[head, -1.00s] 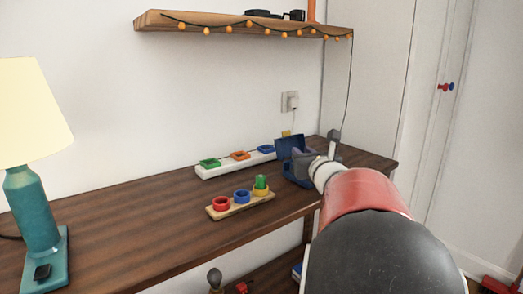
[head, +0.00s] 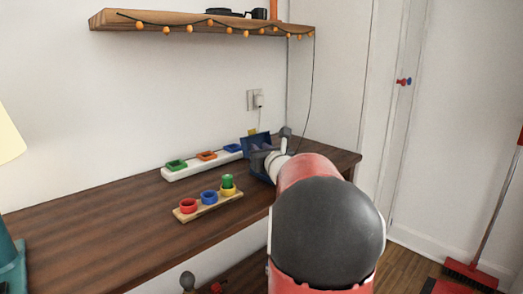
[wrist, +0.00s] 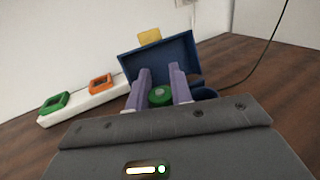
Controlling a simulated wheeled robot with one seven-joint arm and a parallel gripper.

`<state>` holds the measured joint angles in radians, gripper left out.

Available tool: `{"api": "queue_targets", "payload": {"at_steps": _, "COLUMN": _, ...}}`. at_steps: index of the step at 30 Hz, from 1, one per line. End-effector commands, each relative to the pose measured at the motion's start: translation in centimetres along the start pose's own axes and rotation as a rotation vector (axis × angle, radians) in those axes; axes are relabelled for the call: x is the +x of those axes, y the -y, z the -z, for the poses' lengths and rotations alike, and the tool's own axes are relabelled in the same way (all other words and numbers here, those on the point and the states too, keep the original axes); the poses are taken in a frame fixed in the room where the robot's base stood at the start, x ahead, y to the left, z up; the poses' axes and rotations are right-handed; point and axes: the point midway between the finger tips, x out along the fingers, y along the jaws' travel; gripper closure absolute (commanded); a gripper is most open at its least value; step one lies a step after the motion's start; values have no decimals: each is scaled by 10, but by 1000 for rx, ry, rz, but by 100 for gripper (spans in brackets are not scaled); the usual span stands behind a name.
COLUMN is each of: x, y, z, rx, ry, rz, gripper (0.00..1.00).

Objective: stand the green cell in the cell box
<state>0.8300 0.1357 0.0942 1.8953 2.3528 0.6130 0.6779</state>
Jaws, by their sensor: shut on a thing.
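In the wrist view my gripper (wrist: 160,82) has its two pale purple fingers on either side of the green cell (wrist: 160,96), whose round top with a grey centre shows between them. The dark blue cell box (wrist: 205,93) stands just behind and around the fingers, with its lid (wrist: 160,62) raised. In the head view the lid (head: 257,141) shows at the back right of the table, and my gripper (head: 266,158) is in front of it. The held cell is not visible there. The cell's lower end and the box's inside are hidden, so I cannot tell whether they touch.
A wooden holder (head: 209,202) has red, blue and yellow rings; a green cylinder (head: 228,181) stands in the yellow one. A white strip (head: 190,171) with green, orange and blue square sockets lies behind. A cable hangs right of the box.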

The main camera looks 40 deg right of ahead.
Motion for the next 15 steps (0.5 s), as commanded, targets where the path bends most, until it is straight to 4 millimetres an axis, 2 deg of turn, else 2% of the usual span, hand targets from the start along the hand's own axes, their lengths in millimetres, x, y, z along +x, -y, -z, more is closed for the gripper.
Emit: {"api": "queue_targets", "payload": {"at_steps": 15, "x": 0, "y": 0, "z": 9, "rx": 1, "ry": 1, "rz": 0, "gripper": 100}}
